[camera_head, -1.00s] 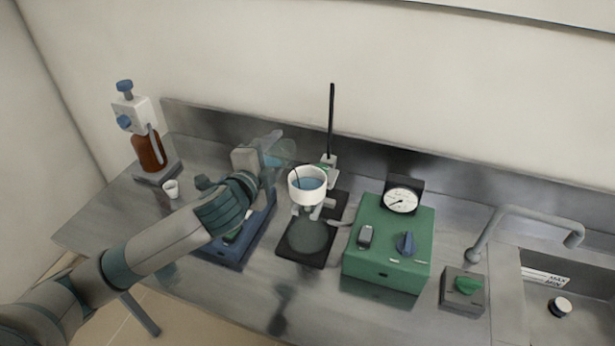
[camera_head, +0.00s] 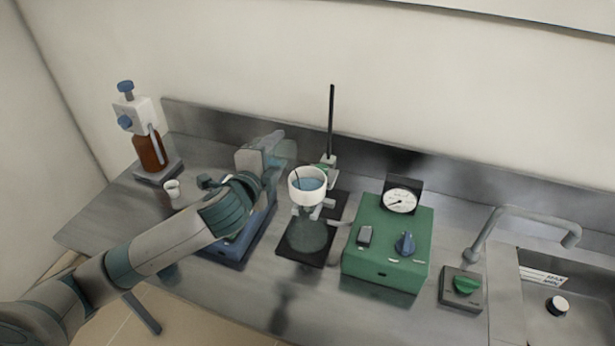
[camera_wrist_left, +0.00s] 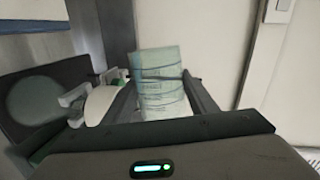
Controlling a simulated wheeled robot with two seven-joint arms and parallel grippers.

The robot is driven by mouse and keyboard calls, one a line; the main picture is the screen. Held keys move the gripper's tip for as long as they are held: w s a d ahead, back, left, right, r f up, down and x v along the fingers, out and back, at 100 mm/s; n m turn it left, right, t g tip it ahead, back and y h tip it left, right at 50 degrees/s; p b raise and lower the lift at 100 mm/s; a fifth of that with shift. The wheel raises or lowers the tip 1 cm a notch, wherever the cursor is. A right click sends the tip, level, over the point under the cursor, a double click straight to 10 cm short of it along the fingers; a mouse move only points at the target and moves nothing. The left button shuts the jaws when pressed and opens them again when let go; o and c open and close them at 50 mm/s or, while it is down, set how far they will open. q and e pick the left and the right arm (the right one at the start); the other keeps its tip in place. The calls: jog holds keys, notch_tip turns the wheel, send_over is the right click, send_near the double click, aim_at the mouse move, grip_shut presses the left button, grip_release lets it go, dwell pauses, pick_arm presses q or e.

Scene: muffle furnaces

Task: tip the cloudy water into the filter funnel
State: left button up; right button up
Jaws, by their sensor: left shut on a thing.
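My left gripper (camera_head: 274,151) is shut on a clear beaker (camera_head: 286,152), just behind and left of the filter funnel. The gripper partly hides the beaker in the head view. In the left wrist view the beaker (camera_wrist_left: 160,82) stands between the two fingers, with printed marks on its side; I cannot tell how much water it holds. My right gripper is not in view.
A green pump box (camera_head: 387,250) with a gauge (camera_head: 401,201) stands right of the flask. A black stand rod (camera_head: 332,120) rises behind the funnel. A blue device (camera_head: 232,250) lies under my arm. A small white cup (camera_head: 172,189) and brown bottle (camera_head: 149,152) are left.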

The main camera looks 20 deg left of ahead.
pick_arm(q)
jog(key=shift+d+r+m+p, duration=0.2)
jog(key=shift+m+p, duration=0.2)
jog(key=shift+p, duration=0.25)
dwell(0.5)
dwell(0.8)
jog(key=shift+a+f+n+h+b, duration=0.35)
jog(key=shift+f+n+b, duration=0.2)
jog(key=shift+n, duration=0.35)
jog(key=shift+a+f+n, duration=0.25)
jog(key=shift+n, duration=0.45)
jog(key=shift+r, duration=0.1)
jog(key=n, duration=0.1)
jog(key=a+n+h, duration=0.1)
jog(key=n, duration=0.1)
jog(key=shift+r, duration=0.35)
jog(key=shift+n+h, duration=0.25)
jog(key=shift+n, duration=0.05)
